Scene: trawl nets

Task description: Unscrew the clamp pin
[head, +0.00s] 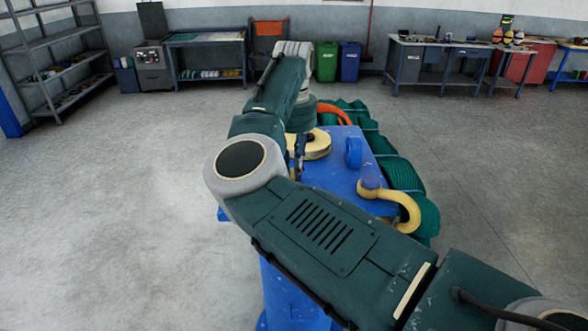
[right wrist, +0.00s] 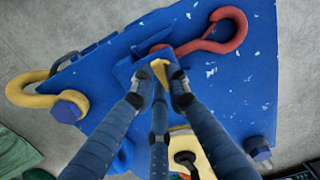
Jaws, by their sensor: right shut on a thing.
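My right gripper (head: 300,165) hangs over the blue metal body (head: 334,176) in the head view, largely hidden by my own arm. In the right wrist view its fingers (right wrist: 160,86) are closed around a small yellow piece (right wrist: 159,70), which looks like the clamp pin's end. The piece sits by a raised blue block on the blue plate (right wrist: 235,85). The fingers hide most of it, so I cannot tell its thread or how far it is turned. My left gripper is not in view.
A yellow shackle (right wrist: 35,98) with a blue bolt head is at the plate's left; a red shackle (right wrist: 222,35) is above the fingers. A bolt (right wrist: 259,149) stands at lower right. The floor at left is clear.

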